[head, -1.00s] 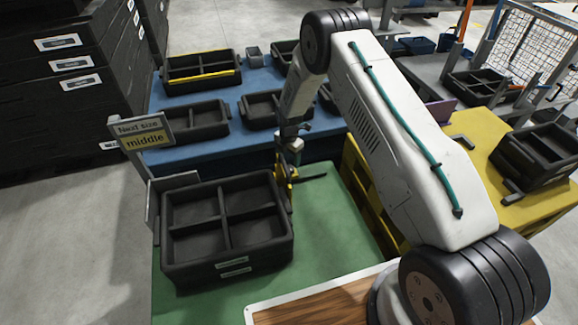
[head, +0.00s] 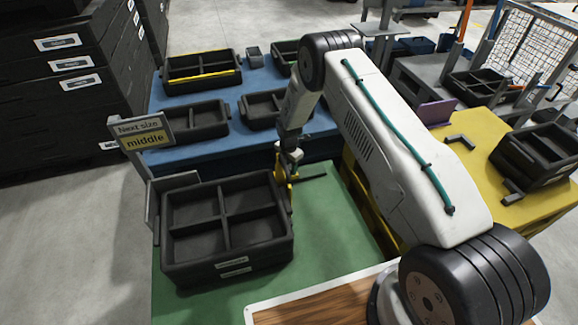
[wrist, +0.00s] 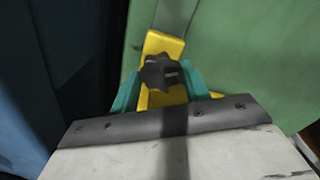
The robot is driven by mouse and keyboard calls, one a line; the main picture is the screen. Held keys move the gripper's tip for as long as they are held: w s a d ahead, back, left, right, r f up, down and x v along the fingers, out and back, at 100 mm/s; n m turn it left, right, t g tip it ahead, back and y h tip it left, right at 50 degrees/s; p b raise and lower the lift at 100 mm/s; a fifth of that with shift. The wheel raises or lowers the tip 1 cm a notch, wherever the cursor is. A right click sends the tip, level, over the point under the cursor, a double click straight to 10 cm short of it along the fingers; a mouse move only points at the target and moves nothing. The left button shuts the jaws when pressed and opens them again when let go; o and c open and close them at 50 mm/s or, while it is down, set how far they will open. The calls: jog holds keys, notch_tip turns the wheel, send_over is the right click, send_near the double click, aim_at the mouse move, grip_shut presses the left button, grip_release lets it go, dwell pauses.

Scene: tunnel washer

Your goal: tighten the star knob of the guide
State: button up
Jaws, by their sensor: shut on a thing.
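The black star knob (wrist: 160,72) sits on the yellow guide (wrist: 164,43) in the wrist view. My gripper's teal fingers (wrist: 161,78) stand on either side of the knob and are shut on it. In the head view the yellow guide (head: 281,179) stands upright on the green table top, close to the right side of the black divided crate (head: 264,246). My gripper (head: 289,163) points down at the guide's top there. The knob is hidden or too small to tell in the head view.
A sign reading "Next size middle" (head: 142,133) stands behind the crate's left corner. A blue table (head: 213,150) with several black trays lies beyond. A yellow table (head: 480,135) with another tray is at right.

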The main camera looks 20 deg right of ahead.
jog(key=shift+m, duration=2.9)
jog(key=o, duration=1)
jog(key=shift+r, duration=3.95)
